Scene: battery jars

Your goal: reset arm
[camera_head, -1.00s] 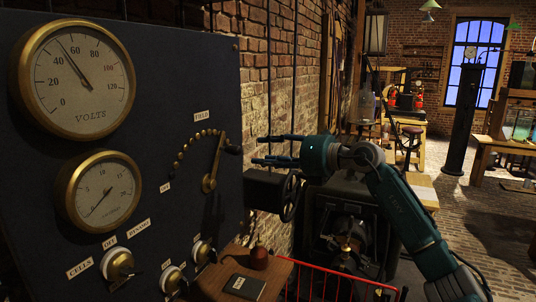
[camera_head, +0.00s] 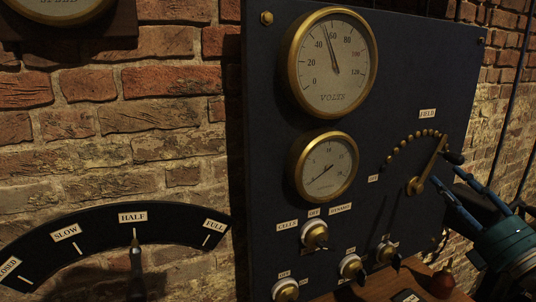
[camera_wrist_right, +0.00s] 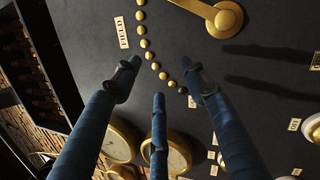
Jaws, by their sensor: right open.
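My right gripper (camera_head: 446,177) comes in from the right edge of the head view, its blue fingers in front of the dark panel, near the brass field lever (camera_head: 430,166). In the right wrist view my right gripper (camera_wrist_right: 160,75) has its fingers spread with nothing held between them. The field lever (camera_wrist_right: 222,18) shows there at the top, apart from the fingertips. In the head view the lever slants up to the right from its pivot, with a dark handle at its end. Whether a finger touches the panel, I cannot tell. My left gripper is not in view.
The dark panel (camera_head: 270,130) carries a volts gauge (camera_head: 333,62), a smaller gauge (camera_head: 325,167) and knobs (camera_head: 314,235). A curved speed scale (camera_head: 95,222) is at the lower left, its lever at HALF. A wooden shelf (camera_head: 370,290) juts out below the panel. Brick wall lies behind.

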